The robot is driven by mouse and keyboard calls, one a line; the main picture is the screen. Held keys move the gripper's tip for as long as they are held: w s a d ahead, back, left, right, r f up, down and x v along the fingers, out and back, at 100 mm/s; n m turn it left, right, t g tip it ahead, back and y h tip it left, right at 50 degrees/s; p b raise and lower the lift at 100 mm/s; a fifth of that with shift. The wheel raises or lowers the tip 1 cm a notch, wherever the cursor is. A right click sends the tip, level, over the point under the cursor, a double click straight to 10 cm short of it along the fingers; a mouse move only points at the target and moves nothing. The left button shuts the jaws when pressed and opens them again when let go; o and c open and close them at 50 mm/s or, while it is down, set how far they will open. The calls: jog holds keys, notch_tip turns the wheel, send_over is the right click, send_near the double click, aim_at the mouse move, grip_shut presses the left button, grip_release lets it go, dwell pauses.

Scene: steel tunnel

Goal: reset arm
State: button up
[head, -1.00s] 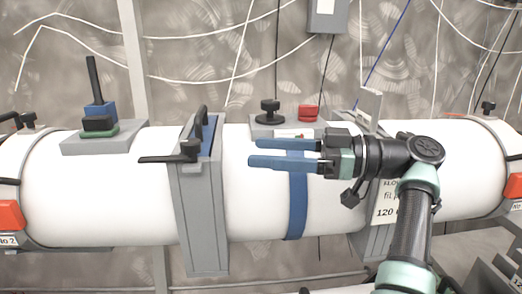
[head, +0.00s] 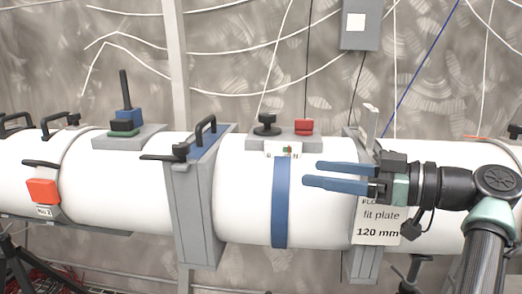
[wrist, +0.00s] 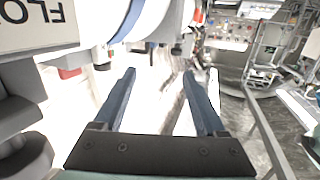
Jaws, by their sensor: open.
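My gripper (head: 312,174) has two blue fingers and is in front of the white pipe, right of its blue band, in the head view. The fingers point left and are apart, with nothing between them. In the wrist view my gripper (wrist: 160,75) also shows open and empty. My arm comes in from the lower right and covers part of the pipe.
The white pipe (head: 245,200) runs across the view. It carries a grey flange (head: 195,220), a black knob (head: 267,122), a red block (head: 304,127), a blue-and-black lever (head: 126,110) and a "fit plate 120 mm" sign (head: 378,217). Open floor shows in the wrist view.

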jog(key=w+a+m+t+h, duration=0.3)
jog(key=w+m+t+h, duration=0.1)
jog(key=w+h, duration=0.1)
jog(key=s+a+r+m+t+h, duration=0.1)
jog(key=a+r+m+t+h, duration=0.2)
jog(key=r+t+h, duration=0.15)
jog(key=s+a+r+m+t+h, duration=0.25)
jog(key=s+r+t, duration=0.25)
jog(key=s+r, duration=0.55)
jog(key=s+a+r+m+t+h, duration=0.25)
jog(key=s+r+t, duration=0.4)
jog(key=s, duration=0.75)
notch_tip(320, 180, up, 19)
jog(key=w+p, duration=0.1)
jog(key=p, duration=1.8)
jog(key=shift+a+g, duration=0.4)
